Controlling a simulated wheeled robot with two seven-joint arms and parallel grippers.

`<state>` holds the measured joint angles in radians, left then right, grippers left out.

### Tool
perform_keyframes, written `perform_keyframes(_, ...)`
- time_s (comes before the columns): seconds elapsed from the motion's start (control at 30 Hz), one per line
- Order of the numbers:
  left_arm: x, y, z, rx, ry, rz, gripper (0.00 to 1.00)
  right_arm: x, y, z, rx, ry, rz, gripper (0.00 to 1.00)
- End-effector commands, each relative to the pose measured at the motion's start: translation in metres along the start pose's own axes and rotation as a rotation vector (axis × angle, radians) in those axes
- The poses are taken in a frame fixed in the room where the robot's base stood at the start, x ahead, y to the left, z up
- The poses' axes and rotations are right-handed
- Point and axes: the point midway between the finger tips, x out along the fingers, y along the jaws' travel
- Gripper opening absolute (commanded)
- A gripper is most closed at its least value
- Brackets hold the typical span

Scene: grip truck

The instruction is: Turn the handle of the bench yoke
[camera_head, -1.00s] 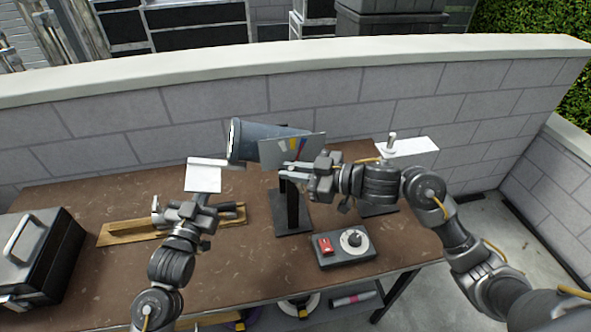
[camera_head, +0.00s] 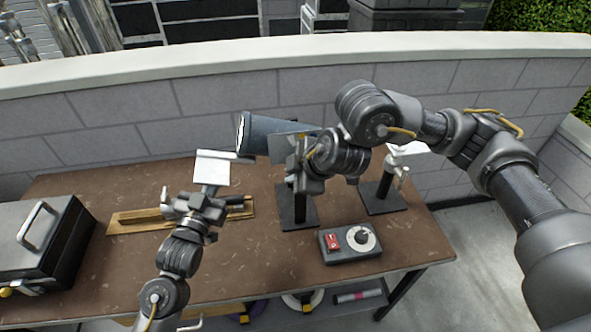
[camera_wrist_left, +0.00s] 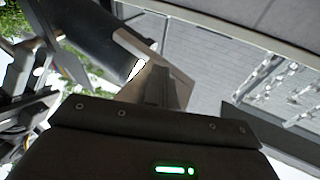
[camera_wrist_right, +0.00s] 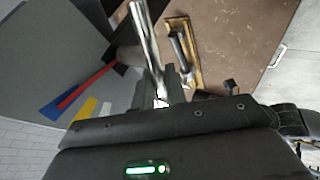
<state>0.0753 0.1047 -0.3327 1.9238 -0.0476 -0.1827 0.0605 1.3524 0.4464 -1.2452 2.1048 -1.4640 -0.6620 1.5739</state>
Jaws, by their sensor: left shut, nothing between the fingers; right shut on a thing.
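The bench yoke is a dark stand (camera_head: 297,208) bearing a blue-grey cylinder (camera_head: 262,133) with a flat grey plate (camera_head: 284,148) at its right end. In the right wrist view the plate (camera_wrist_right: 50,70) carries red, blue, yellow and white marks. My right gripper (camera_head: 300,163) is at this plate, partly hidden by my own arm. In the right wrist view its fingers (camera_wrist_right: 166,92) are shut on a bright metal handle rod (camera_wrist_right: 147,45). My left gripper (camera_head: 193,205) is shut and empty, left of the stand. In its wrist view its fingertips (camera_wrist_left: 157,88) are near the dark cylinder (camera_wrist_left: 95,40).
A control box (camera_head: 340,255) with a red switch and a dial stands in front. A second stand (camera_head: 384,196) is at the right, a black case (camera_head: 65,240) at the left. A wooden piece (camera_head: 130,220) lies behind my left gripper. A grey wall (camera_head: 190,98) closes the back.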

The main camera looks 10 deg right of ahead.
Motion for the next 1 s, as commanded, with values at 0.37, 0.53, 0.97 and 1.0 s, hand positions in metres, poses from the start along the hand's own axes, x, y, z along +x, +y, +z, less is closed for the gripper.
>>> perform_keyframes(0.37, 0.0001, 0.0006, -0.0006, 0.000, 0.002, 0.001, 0.00, 0.0059, -0.0051, -0.0015, -0.124, -0.177, -0.010, 0.00)
perform_keyframes(0.53, 0.0000, 0.0006, -0.0006, 0.000, 0.002, 0.001, 0.00, 0.0072, -0.0056, -0.0001, -0.148, -0.217, -0.010, 0.00)
perform_keyframes(0.97, 0.0000, 0.0003, -0.0005, 0.000, 0.002, 0.001, 0.00, 0.0077, -0.0060, 0.0015, -0.157, -0.237, -0.011, 0.00)
perform_keyframes(1.0, 0.0000, 0.0003, -0.0005, 0.000, 0.002, 0.001, 0.00, 0.0077, -0.0060, 0.0015, -0.157, -0.237, -0.011, 0.00)
